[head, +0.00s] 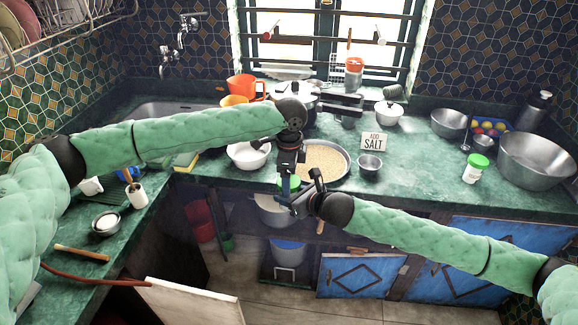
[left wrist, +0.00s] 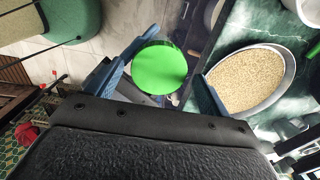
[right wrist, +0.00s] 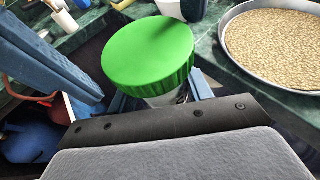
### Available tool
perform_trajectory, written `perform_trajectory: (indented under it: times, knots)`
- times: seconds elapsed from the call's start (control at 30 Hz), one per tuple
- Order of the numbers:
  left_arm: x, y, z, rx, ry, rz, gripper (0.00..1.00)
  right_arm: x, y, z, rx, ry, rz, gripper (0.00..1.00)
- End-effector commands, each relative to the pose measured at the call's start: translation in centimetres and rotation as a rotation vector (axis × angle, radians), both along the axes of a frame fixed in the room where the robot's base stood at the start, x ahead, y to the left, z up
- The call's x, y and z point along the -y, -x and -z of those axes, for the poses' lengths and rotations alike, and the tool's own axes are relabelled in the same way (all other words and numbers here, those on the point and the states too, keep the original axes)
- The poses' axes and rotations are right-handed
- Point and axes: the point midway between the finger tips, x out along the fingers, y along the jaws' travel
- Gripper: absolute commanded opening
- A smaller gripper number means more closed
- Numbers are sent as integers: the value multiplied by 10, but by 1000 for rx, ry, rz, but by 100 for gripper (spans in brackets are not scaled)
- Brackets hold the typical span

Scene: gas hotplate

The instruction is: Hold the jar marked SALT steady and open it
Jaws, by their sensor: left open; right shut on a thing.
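A jar with a wide green lid (head: 289,184) is held in the air in front of the counter; the lid also shows in the left wrist view (left wrist: 160,68) and the right wrist view (right wrist: 150,55). The lid sits on the pale jar body (right wrist: 166,99). No label on it is visible to me. My right gripper (head: 302,198) is shut on the jar body below the lid. My left gripper (left wrist: 178,58) is open above, with its fingers apart on either side of the lid.
A pan of grain (head: 322,158) lies on the counter just behind the grippers. A second green-lidded jar (head: 475,168) stands to the right, its label too small to read. Steel bowls (head: 369,163) and a pot (head: 298,92) stand nearby. Below the held jar is open space.

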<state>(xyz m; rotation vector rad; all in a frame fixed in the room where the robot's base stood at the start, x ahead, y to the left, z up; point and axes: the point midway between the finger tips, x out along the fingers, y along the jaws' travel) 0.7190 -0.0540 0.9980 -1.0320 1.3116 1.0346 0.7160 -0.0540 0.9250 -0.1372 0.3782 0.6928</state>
Motion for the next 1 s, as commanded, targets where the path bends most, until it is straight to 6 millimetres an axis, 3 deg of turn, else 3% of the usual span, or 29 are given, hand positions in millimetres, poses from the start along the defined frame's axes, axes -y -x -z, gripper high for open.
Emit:
perform_trajectory:
  times: [0.4,0.43,0.67,0.87,1.0]
  knots:
    - [0,0,8,0,1,0,80,0,0,-1,1,-1,0,0]
    - [0,0,8,0,1,0,78,0,0,-1,1,-1,0,0]
    - [0,0,8,1,0,-1,33,0,0,-1,1,-1,-1,0]
    - [0,0,8,1,1,-24,33,-1,1,0,1,-1,-1,0]
    - [0,0,9,0,2,-145,33,-1,1,0,0,-1,-2,0]
